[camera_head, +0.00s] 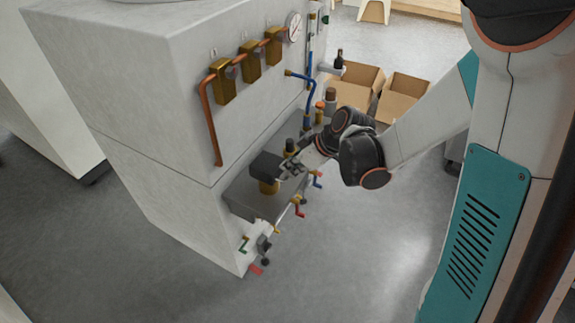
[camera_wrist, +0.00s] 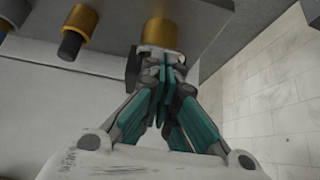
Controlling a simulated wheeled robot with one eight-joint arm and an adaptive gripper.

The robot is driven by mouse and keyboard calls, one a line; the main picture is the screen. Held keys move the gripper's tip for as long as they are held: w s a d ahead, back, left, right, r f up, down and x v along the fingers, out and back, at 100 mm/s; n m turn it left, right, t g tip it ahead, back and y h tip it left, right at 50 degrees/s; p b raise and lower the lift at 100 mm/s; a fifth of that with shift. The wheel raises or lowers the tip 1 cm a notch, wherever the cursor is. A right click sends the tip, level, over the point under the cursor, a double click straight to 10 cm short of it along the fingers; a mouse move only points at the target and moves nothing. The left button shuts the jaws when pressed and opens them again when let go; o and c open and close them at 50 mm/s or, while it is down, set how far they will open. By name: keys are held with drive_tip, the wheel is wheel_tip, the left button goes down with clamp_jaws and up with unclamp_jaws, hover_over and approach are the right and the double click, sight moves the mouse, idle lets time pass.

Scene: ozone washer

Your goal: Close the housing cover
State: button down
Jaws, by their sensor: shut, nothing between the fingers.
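The machine is a large white cabinet (camera_head: 140,80) with a grey ledge (camera_head: 240,199) along its front. A dark block (camera_head: 266,165) sits above a brass fitting (camera_head: 268,187) at the near end of this ledge. I cannot tell for sure which part is the housing cover. My gripper (camera_head: 291,168) is beside the dark block, at its right. In the wrist view my gripper's teal fingers (camera_wrist: 164,78) are shut with nothing between them. Their tips are close to a brass cylinder (camera_wrist: 161,34); whether they touch it is unclear.
Brass valves (camera_head: 250,60), a copper pipe (camera_head: 210,115) and a gauge (camera_head: 294,27) are on the cabinet front. Small coloured handles (camera_head: 298,208) stick out below the ledge. Open cardboard boxes (camera_head: 405,98) stand behind my arm. The grey floor (camera_head: 350,255) in front is clear.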

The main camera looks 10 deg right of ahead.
drive_tip(key=shift+s+d+f, duration=0.1)
drive_tip(key=shift+d+f, duration=0.05)
drive_tip(key=shift+f, duration=0.3)
idle(0.3)
